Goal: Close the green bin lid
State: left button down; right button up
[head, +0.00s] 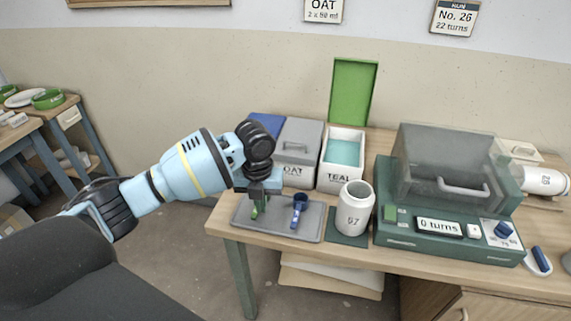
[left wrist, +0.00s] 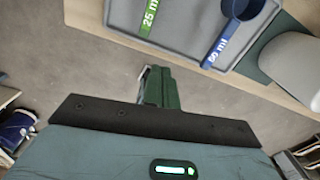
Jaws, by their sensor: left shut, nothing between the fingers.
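The green bin lid (head: 353,92) stands open and upright at the back of a white bin (head: 338,178) marked TEAL, which has teal contents. My left gripper (head: 255,203) is shut and empty, in front of the bins and to the left of the TEAL bin, seen over the grey tray. Its closed fingers also show in the left wrist view (left wrist: 160,88). It is apart from the lid. My right gripper is in neither view.
A grey-lidded OAT bin (head: 301,138) and a blue-lidded bin (head: 266,124) are closed. The grey tray (head: 310,233) holds a green and a blue scoop (head: 299,204). A white jar (head: 355,208) and a green machine (head: 450,243) stand to the right.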

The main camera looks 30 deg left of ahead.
pick_arm(q)
jog(key=s+d+f+n+h, duration=0.1)
jog(key=s+d+f+n, duration=0.55)
jog(key=s, duration=0.35)
jog(key=s+d+f+n+h, duration=0.1)
jog(key=s+d+f+n, duration=0.55)
jog(key=s, duration=0.35)
jog(key=s+a+f+n+t, duration=0.1)
jog(key=s+a+n, duration=0.1)
jog(key=s+n, duration=0.55)
jog(key=s+a+f+n+t, duration=0.1)
jog(key=s+a+f+n, duration=0.1)
jog(key=s+n, duration=0.55)
notch_tip(320, 180, down, 6)
jog(key=w+d+n+t, duration=0.1)
jog(key=t, duration=0.5)
jog(key=shift+f+n, duration=0.15)
jog(key=shift+n, duration=0.25)
jog(key=shift+a, duration=0.1)
